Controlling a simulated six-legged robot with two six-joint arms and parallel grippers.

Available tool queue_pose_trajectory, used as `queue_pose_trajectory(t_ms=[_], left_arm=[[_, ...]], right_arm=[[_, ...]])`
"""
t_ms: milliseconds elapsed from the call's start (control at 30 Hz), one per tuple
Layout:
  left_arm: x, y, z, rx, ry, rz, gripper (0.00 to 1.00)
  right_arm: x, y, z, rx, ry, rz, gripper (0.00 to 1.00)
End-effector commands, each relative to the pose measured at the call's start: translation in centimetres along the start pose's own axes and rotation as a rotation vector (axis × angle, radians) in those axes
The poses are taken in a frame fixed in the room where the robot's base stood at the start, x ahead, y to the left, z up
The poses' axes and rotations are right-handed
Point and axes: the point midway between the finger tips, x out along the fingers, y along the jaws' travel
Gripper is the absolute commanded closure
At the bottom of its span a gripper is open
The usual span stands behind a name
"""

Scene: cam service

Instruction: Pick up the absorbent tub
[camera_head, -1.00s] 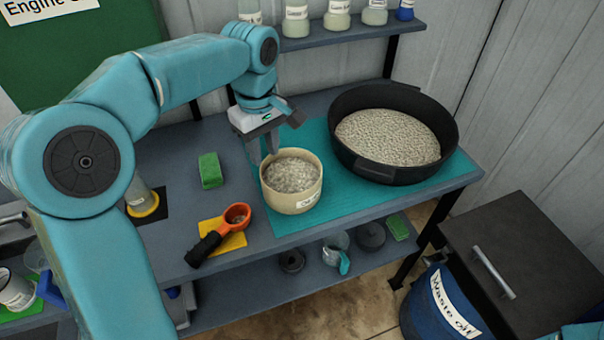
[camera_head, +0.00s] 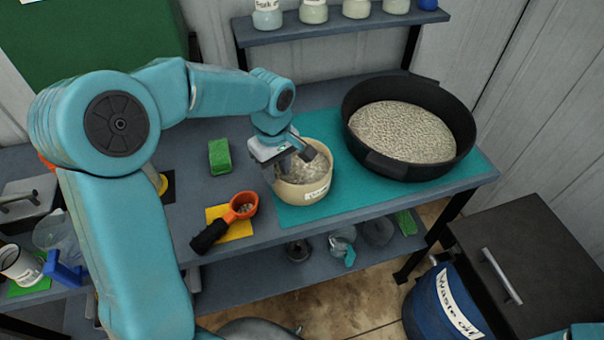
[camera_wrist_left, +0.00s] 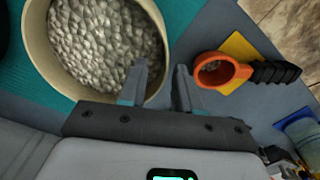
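The absorbent tub (camera_head: 302,194) is a cream, round, open tub filled with grey granules, with a white label on its front. It stands upright on the teal mat (camera_head: 345,197). My left gripper (camera_head: 289,166) is over the tub's left rim in the head view. In the left wrist view the tub (camera_wrist_left: 42,62) is at upper left, and the gripper's two fingers (camera_wrist_left: 160,88) are apart. One finger overlaps the tub's rim and the other is outside it. Contact with the wall cannot be told. My right gripper is not in view.
A black pan (camera_head: 372,165) of granules stands right of the tub. An orange scoop (camera_head: 241,206) with a black handle lies on a yellow pad at front left. A green sponge (camera_head: 219,156) lies left. A shelf with jars (camera_head: 312,12) is behind.

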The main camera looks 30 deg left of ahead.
Motion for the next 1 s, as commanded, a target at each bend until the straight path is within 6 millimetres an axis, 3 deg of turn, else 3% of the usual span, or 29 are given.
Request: queue_pose_trajectory(t_ms=[267, 533, 567, 633, 667, 1000], left_arm=[[4.1, 0.0, 0.2, 0.000, -0.002, -0.005, 0.67], [4.5, 0.2, 0.2, 0.000, 0.000, -0.001, 0.67], [4.5, 0.2, 0.2, 0.000, -0.001, -0.001, 0.74], [4.5, 0.1, 0.2, 0.000, -0.001, -0.001, 0.97], [4.5, 0.2, 0.2, 0.000, -0.001, -0.001, 1.00], [4.5, 0.2, 0.2, 0.000, -0.001, 0.000, 1.00]], right_arm=[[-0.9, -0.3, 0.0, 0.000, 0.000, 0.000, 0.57], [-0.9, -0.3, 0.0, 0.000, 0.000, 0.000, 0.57], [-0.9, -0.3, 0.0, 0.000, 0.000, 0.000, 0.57], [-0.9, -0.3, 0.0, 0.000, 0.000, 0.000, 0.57], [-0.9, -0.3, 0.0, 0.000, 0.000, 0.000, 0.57], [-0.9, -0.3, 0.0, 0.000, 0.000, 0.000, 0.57]])
